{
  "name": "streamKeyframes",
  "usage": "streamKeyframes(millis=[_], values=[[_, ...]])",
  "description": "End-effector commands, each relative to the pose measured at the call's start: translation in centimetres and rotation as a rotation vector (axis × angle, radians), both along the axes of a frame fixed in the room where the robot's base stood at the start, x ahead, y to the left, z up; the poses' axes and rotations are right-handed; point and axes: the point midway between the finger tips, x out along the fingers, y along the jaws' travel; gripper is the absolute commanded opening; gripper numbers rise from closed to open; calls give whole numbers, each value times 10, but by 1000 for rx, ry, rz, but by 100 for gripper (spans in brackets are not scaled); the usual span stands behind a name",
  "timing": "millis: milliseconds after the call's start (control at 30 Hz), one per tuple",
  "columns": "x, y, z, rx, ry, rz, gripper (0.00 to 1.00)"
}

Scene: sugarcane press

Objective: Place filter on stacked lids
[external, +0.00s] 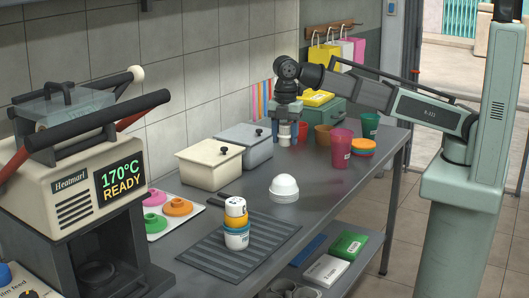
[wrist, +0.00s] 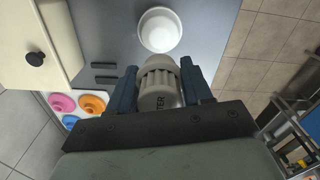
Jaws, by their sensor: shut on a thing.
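My gripper (external: 292,138) is shut on the filter, a pale grey ribbed cylinder (wrist: 158,88) with dark lettering ending in "TER". Its two blue fingers stand on either side of it in the wrist view (wrist: 159,70). In the external view the gripper is above the far part of the metal table, beside the grey lidded box. A stack of red and orange round pieces (external: 362,147), which look like lids, sits to the right of my gripper, behind the pink cup. I cannot tell for certain that these are the stacked lids.
A white dome (external: 284,188) stands mid-table; a white round piece (wrist: 160,30) shows in the wrist view.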

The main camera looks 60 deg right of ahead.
Motion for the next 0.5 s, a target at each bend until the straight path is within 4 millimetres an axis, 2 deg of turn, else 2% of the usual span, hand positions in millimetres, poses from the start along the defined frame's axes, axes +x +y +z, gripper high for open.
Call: streamKeyframes(millis=[167,400,500], values=[[-1,-1,-17,-1,2,9,19],[-1,0,-53,-1,2,8,19],[0,0,-61,0,1,7,19]])
